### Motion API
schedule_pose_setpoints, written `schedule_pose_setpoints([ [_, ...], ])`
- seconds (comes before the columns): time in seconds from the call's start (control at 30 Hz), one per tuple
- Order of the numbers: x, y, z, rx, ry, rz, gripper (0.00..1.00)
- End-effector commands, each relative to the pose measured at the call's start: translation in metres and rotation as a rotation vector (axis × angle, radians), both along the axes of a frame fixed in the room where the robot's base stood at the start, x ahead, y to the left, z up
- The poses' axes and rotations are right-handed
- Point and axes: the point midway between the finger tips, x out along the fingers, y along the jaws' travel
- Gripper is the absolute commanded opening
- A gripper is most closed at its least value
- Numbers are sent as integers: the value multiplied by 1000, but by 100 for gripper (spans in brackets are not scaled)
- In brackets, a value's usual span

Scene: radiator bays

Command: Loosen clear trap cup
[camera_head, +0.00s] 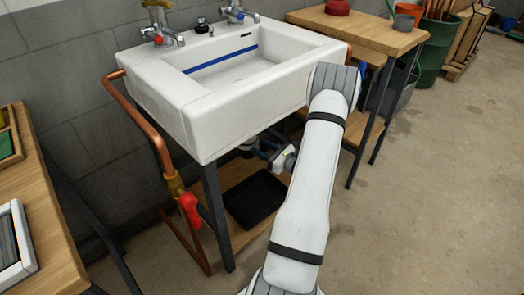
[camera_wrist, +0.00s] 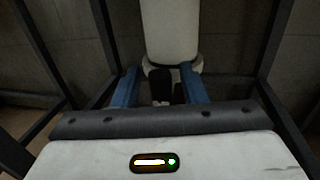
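The clear trap cup cannot be made out for certain in either view. In the wrist view a white trap body (camera_wrist: 170,30) comes down from the top and ends in a wider white collar (camera_wrist: 185,67), with dark shapes below it. My gripper (camera_wrist: 160,80) has its two blue fingers apart, one on each side of the area under the collar. I cannot tell whether the fingers touch anything. In the head view my gripper (camera_head: 267,152) is under the sink, beside a small pale part of the trap (camera_head: 250,144) that is mostly hidden by the basin.
The white sink (camera_head: 205,110) stands above a wooden shelf with a black tray (camera_head: 256,200). Dark legs flank the space under it. A copper pipe (camera_head: 145,118) with a red-handled valve (camera_head: 190,207) runs at the left. A wooden bench (camera_head: 365,32) stands right; open floor lies right.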

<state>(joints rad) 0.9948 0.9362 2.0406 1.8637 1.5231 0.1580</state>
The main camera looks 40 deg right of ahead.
Motion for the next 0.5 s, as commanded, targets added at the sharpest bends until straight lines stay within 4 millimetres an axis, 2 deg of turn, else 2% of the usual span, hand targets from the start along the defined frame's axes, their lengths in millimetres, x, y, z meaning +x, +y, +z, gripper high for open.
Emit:
schedule_pose_setpoints([
  [0.17, 0, 0, 0, 0, 0, -1, 38],
  [0.5, -1, -1, 0, 0, 0, -1, 10],
])
